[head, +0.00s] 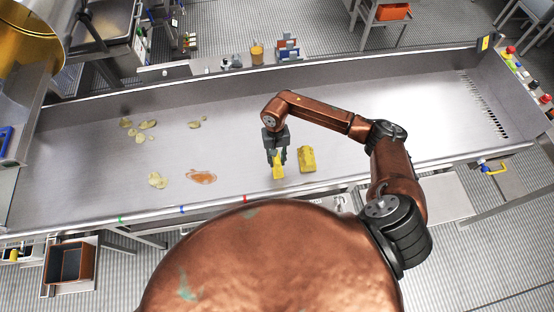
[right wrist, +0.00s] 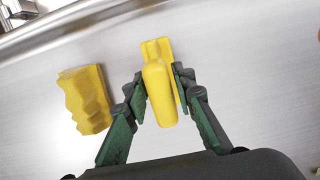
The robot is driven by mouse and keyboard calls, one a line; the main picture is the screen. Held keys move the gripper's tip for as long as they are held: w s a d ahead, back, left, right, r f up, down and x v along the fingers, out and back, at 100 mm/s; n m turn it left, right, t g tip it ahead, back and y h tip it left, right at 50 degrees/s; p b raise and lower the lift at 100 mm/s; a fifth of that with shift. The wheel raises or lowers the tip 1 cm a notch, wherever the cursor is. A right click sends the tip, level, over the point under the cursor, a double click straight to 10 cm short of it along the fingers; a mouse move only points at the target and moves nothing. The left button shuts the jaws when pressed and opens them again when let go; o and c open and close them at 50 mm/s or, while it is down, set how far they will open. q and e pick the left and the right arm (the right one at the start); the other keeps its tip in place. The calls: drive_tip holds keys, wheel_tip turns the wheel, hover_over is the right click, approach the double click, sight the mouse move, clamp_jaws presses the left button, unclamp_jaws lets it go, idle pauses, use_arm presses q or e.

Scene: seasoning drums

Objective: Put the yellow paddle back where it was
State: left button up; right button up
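The yellow paddle (head: 278,172) is at my right gripper (head: 276,157), over the near middle of the metal trough. In the right wrist view the paddle (right wrist: 160,92) lies between the two fingertips of the right gripper (right wrist: 159,82). Its rounded end points toward the camera and its wider end away. The fingers lean in and appear shut on it. I cannot tell whether the paddle touches the trough floor. A yellow block (head: 307,159) with a wavy side sits just right of the gripper; it is left of the paddle in the wrist view (right wrist: 84,99). My left gripper is not in view.
The trough floor (head: 430,100) is clear to the right. Several pale yellowish patches (head: 157,180) and an orange-brown patch (head: 201,176) lie on its left half. Small containers (head: 257,52) stand beyond the far wall. A brass drum (head: 28,35) is at upper left.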

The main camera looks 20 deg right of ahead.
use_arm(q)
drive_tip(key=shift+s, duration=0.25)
use_arm(e)
drive_tip(key=shift+o, duration=1)
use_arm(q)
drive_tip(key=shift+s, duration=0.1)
use_arm(e)
drive_tip(key=shift+r, duration=0.1)
drive_tip(key=shift+r+p, duration=0.2)
drive_tip(key=shift+p, duration=0.1)
drive_tip(key=r+b, duration=0.1)
drive_tip(key=r, duration=0.2)
drive_tip(key=w+r+b, duration=0.1)
drive_tip(key=r, duration=0.2)
drive_tip(key=r+b, duration=0.1)
drive_tip(key=r, duration=0.3)
drive_tip(key=shift+w+d+r, duration=0.1)
drive_tip(key=shift+w+d, duration=0.15)
drive_tip(key=shift+w, duration=0.1)
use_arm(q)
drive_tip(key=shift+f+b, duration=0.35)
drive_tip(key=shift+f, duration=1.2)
use_arm(e)
drive_tip(key=shift+r, duration=0.7)
drive_tip(key=shift+d, duration=0.1)
